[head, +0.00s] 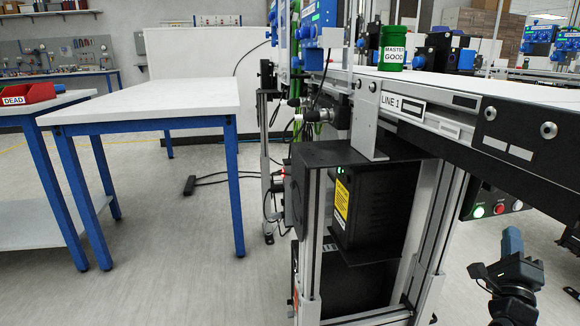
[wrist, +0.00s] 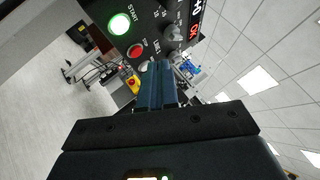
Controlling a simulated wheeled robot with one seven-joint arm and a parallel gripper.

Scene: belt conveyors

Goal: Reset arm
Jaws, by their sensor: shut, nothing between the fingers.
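My gripper (head: 512,241) is at the lower right of the head view, below the conveyor, with its blue fingers pointing up. The fingers also show in the wrist view (wrist: 157,86), shut together with nothing between them. Beyond the fingertips in the wrist view is a black control panel with a lit green START button (wrist: 119,24) and a red button (wrist: 135,51). The gripper is apart from the panel in the head view, where the panel (head: 490,207) shows just above and left of the fingers.
The LINE 1 conveyor (head: 470,115) runs along the right, with a green MASTER GOOD container (head: 392,46) on it. Its frame and black box (head: 372,205) stand left of my gripper. A white table (head: 150,103) and a red DEAD bin (head: 25,93) are at left.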

